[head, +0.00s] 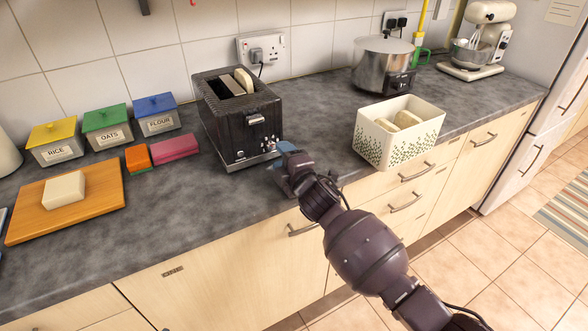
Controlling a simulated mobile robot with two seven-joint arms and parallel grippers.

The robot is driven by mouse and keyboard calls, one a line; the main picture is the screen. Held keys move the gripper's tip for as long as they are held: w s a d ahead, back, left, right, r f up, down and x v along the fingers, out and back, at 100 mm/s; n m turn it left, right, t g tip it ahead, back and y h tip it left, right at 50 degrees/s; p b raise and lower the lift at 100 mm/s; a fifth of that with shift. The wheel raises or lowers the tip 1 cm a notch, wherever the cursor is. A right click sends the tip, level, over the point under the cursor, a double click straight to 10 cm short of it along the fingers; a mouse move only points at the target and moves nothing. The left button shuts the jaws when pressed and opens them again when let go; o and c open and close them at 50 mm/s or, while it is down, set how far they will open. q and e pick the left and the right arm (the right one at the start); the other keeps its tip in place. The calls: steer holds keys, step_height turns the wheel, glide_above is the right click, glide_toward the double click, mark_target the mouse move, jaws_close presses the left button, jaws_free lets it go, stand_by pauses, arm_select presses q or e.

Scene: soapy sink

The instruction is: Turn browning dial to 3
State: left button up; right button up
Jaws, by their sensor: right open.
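The black toaster (222,125) stands upright on the grey counter, with a slice of bread (244,80) showing in one slot. Its control end faces right and front, with a pale lever (255,119) and small light controls (268,146) low down. The browning dial's setting is too small to read. My right gripper (282,158) is open, close in front of these low controls. It partly hides that corner of the toaster, and I cannot tell whether it touches the dial. My left gripper is not in view.
A patterned bread bin (368,147) stands right of my right gripper. A steel pot (382,68) and stand mixer (480,45) are behind it. Lidded tins, a pink packet (175,149) and a wooden board (98,209) are on the left. The counter front left of my arm is clear.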

steer(key=shift+p+v, duration=0.45)
steer(key=shift+v, duration=2.95)
